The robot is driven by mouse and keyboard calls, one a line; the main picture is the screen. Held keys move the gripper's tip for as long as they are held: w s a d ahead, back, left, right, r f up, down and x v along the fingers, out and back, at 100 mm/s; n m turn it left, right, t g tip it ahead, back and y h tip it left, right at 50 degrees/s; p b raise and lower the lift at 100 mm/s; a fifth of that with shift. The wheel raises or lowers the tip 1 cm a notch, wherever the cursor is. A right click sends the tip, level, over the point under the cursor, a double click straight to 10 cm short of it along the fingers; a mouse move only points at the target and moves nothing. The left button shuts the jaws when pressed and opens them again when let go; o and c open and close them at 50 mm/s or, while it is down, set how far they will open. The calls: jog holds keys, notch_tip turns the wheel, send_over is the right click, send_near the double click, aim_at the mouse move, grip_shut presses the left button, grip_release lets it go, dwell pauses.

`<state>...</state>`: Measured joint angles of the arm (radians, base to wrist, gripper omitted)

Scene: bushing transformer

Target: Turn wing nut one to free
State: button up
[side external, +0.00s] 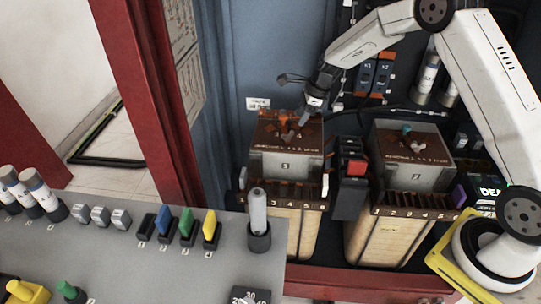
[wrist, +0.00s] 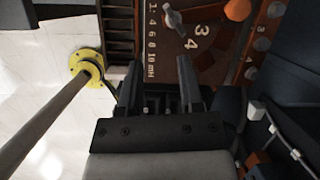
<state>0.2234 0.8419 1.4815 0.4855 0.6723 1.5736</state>
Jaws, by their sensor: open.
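My gripper (side external: 306,117) points down over the brown top of the left transformer (side external: 285,165). In the wrist view its two dark fingers (wrist: 161,85) stand apart with nothing between them. A grey wing nut (wrist: 173,19) sits on the brown panel beyond the fingertips, near the printed 3 and 4. The gripper is not touching it in the wrist view. An orange knob (wrist: 237,9) stands to the right of the wing nut. In the side view the small parts under the gripper are hard to tell apart, and I cannot read which wing nut is number one.
A second transformer (side external: 412,165) stands to the right, with a black and red switch block (side external: 350,178) between the two. A grey bench (side external: 150,255) with coloured switches and a grey cylinder (side external: 258,212) is in front. In the wrist view a pole (wrist: 40,125) runs at left.

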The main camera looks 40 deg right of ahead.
jog(key=s+a+r+n+h, duration=0.1)
jog(key=s+a+r+n, duration=0.1)
jog(key=s+n, duration=0.5)
jog(key=s+a+r+n, duration=0.2)
jog(key=s+n, duration=0.5)
jog(key=s, duration=0.1)
jog(key=s+a+r+n+h, duration=0.1)
jog(key=s+a+r+n, duration=0.1)
jog(key=s+n, duration=0.5)
jog(key=shift+s+a+r+n+h, duration=0.3)
jog(key=shift+s+a, duration=0.15)
jog(key=shift+s, duration=0.3)
jog(key=o, duration=0.7)
jog(key=shift+w, duration=0.1)
jog(key=shift+c, duration=0.2)
jog(key=shift+o, duration=0.3)
jog(key=shift+w+g, duration=0.3)
jog(key=w+d+f, duration=0.1)
jog(key=w+f, duration=0.1)
jog(key=w, duration=0.7)
jog(key=w+d+f+n+g, duration=0.1)
jog(key=w+d+f, duration=0.1)
jog(key=w, duration=0.7)
jog(key=w+d+f+n+g, duration=0.1)
jog(key=w+d+f, duration=0.1)
jog(key=w, duration=0.7)
jog(key=shift+d+f, duration=0.25)
jog(key=shift+f, duration=0.4)
